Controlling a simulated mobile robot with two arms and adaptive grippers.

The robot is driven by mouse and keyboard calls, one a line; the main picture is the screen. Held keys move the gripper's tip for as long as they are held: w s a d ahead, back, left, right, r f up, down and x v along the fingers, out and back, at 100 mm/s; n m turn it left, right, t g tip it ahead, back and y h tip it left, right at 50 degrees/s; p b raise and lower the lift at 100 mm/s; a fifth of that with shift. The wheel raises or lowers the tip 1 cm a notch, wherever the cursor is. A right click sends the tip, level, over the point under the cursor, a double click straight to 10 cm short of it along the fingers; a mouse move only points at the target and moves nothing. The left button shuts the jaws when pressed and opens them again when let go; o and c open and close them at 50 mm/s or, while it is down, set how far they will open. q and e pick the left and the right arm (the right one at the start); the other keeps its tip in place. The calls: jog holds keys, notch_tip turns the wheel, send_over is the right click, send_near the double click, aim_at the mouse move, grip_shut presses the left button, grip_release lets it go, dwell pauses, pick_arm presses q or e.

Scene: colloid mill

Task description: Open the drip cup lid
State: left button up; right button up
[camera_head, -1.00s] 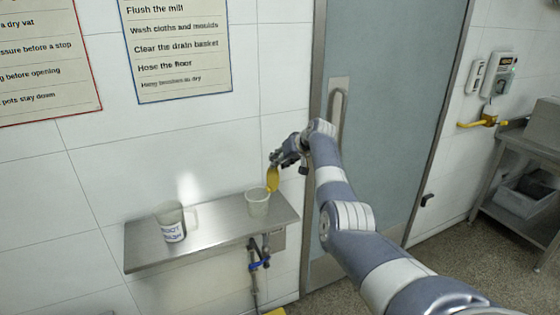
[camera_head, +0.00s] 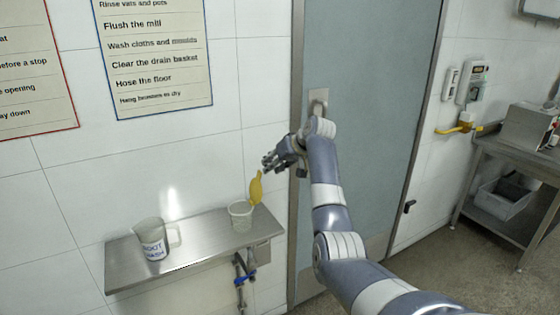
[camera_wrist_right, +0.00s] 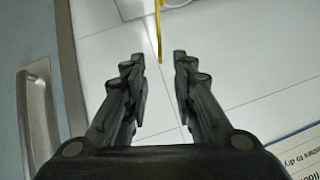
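The drip cup (camera_head: 240,217) is a small pale cup on the right part of the steel wall shelf. Its yellow lid (camera_head: 256,189) stands raised on edge at the cup's right rim, so the cup's top is uncovered. My right gripper (camera_head: 267,164) is just above the lid. In the right wrist view the lid (camera_wrist_right: 158,28) shows edge-on, beyond the gap between the fingertips. The fingers of my right gripper (camera_wrist_right: 160,58) are apart with nothing between them. My left gripper is not in view.
A jug labelled "boot wash" (camera_head: 153,240) stands on the left of the shelf (camera_head: 195,250). A pipe with a blue valve (camera_head: 244,279) is under the shelf. A grey door (camera_head: 365,110) with a handle plate is close behind my right arm.

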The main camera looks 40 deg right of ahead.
jog(key=shift+v, duration=2)
